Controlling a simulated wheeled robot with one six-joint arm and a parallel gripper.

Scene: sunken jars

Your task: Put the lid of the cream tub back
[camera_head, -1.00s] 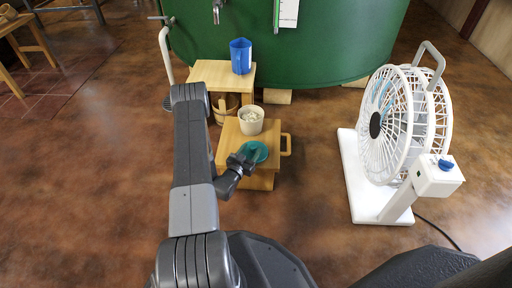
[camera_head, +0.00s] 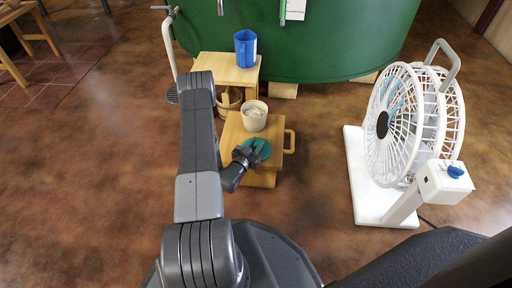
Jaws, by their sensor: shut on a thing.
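The cream tub (camera_head: 254,121) stands open and upright on a low wooden stand (camera_head: 233,127), with pale lumpy contents showing inside. A round teal lid (camera_head: 264,148) is just in front of the tub, apart from it. My gripper (camera_head: 253,150) is shut on the lid, its dark fingers lying over the lid's middle. The part of the lid under the fingers is hidden. I cannot tell whether the lid touches the stand's top or hangs a little above it.
A blue jug (camera_head: 245,48) stands on a taller wooden table (camera_head: 222,66) behind, with a wooden bucket (camera_head: 229,102) below it. A green vat (camera_head: 330,40) fills the back. A large white fan (camera_head: 408,125) stands on the right. Brown floor between is clear.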

